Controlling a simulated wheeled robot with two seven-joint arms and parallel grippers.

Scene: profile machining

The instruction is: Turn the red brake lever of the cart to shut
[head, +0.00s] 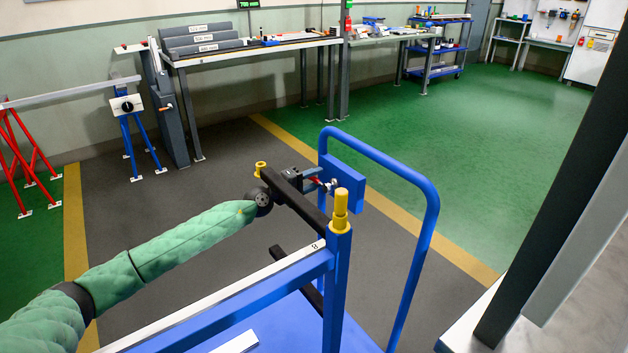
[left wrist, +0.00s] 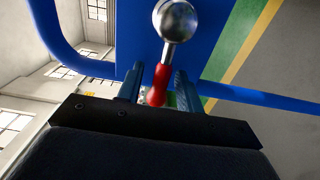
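The brake lever (head: 317,181) has a red grip and stands at the blue panel (head: 343,182) on the cart's handle side. In the left wrist view the red grip (left wrist: 158,86) lies between my two fingers, with a silver ball (left wrist: 177,22) at its far end. My left gripper (head: 314,178) is at the lever. In the left wrist view its fingers (left wrist: 156,88) stand on both sides of the grip, apart, with narrow gaps showing. The finger tips are partly hidden by the gripper body in the head view. My right gripper is in neither view.
The blue cart's handle rail (head: 432,205) rises around the panel. A cart post with a yellow peg (head: 340,210) stands close to my left gripper, and dark bars cross the cart. A workbench (head: 250,50) stands against the wall. The grey floor left of the cart is clear.

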